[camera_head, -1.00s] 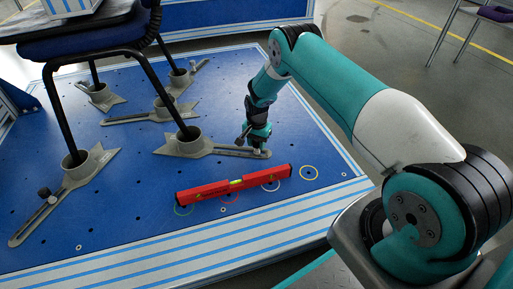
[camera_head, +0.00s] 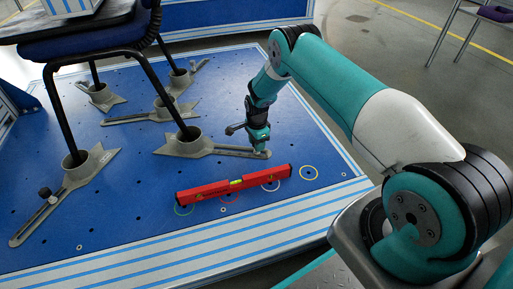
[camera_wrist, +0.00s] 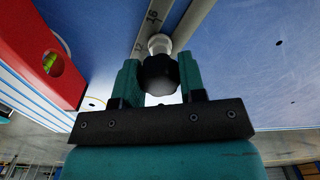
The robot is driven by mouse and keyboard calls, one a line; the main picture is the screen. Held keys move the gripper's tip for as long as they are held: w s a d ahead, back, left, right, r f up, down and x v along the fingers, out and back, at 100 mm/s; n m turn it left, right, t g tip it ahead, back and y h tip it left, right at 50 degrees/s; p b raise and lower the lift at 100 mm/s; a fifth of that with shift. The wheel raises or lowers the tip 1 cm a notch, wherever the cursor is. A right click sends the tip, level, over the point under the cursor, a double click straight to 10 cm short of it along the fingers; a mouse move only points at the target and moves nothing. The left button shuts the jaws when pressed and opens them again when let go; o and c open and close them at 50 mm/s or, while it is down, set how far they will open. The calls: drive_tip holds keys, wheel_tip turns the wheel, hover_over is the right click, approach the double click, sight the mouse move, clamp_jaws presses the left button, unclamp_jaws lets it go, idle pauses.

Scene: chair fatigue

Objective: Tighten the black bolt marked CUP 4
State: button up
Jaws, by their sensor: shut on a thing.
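My gripper (camera_head: 261,146) is at the right end of a grey slotted cup arm (camera_head: 228,150), pointing down. In the wrist view my gripper (camera_wrist: 160,82) has its two teal jaws closed on either side of a black knobbed bolt (camera_wrist: 160,74). The bolt sits on a pale collar (camera_wrist: 159,44) above the slotted arm, which bears scale marks. In the head view the bolt is hidden by the gripper. The arm's cup (camera_head: 189,134) holds a black chair leg. No CUP 4 marking can be read.
A red spirit level (camera_head: 235,184) lies on the blue platform (camera_head: 130,210) just in front of the gripper, over coloured rings. Other grey cups (camera_head: 88,162) hold the chair's (camera_head: 85,40) remaining legs to the left.

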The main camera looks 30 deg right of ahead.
drive_tip(key=m, duration=0.4)
drive_tip(key=o, duration=0.9)
drive_tip(key=n, duration=0.4)
